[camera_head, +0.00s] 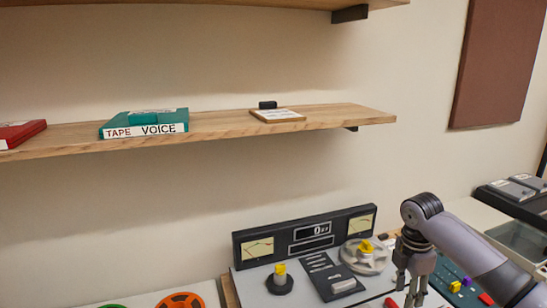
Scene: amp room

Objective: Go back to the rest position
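My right gripper (411,288) hangs pointing down at the lower right, in front of the right end of the tape machine (312,278). Its fingertips are small and partly merge with the panel behind them, so I cannot tell whether they are open or shut. I see nothing clearly held in it. My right arm comes in from the lower right corner and bends at a dark elbow-like joint above the gripper. My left gripper is not in view.
A wooden shelf (345,115) holds a teal tape box (145,123), a red box (20,133) and a small pale card (277,115). An orange reel (180,301) shows at the bottom edge. A panel with coloured knobs (458,286) lies behind my forearm. A brown wall panel (500,65) hangs right.

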